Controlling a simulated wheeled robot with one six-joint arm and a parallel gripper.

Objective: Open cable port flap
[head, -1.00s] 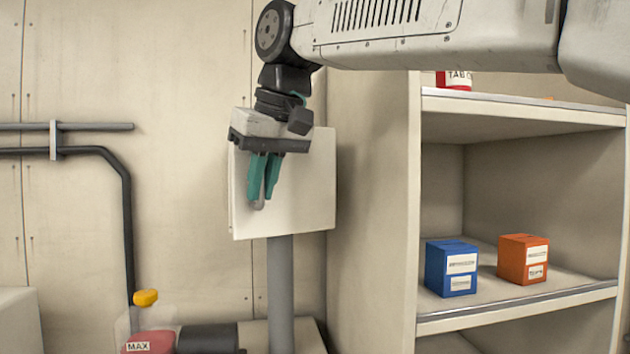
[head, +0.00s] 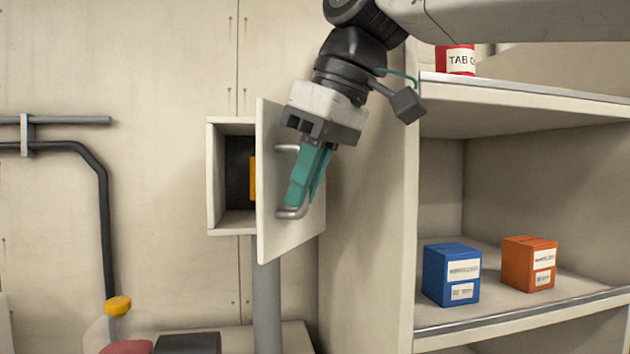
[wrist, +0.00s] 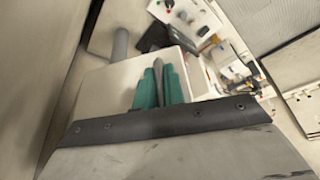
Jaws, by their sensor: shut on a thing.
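The cable port flap (head: 274,222) is a pale door standing partly open, swung out from a small wall box (head: 215,180). It is hinged at its right side. A grey bar handle (head: 291,213) is on its outer face. My gripper (head: 303,190), with green fingers, is shut on this handle. In the wrist view the green fingers (wrist: 159,88) close around the grey handle (wrist: 158,75) in front of the pale flap (wrist: 115,85). Inside the box a dark interior and part of an orange thing (head: 252,178) show; the flap hides the rest.
A shelf unit (head: 520,312) stands close on the right, holding a blue box (head: 451,273), an orange box (head: 529,262) and a red can (head: 456,60). Dark pipes (head: 104,200) run along the left wall. A yellow-capped container (head: 118,305) stands low at left.

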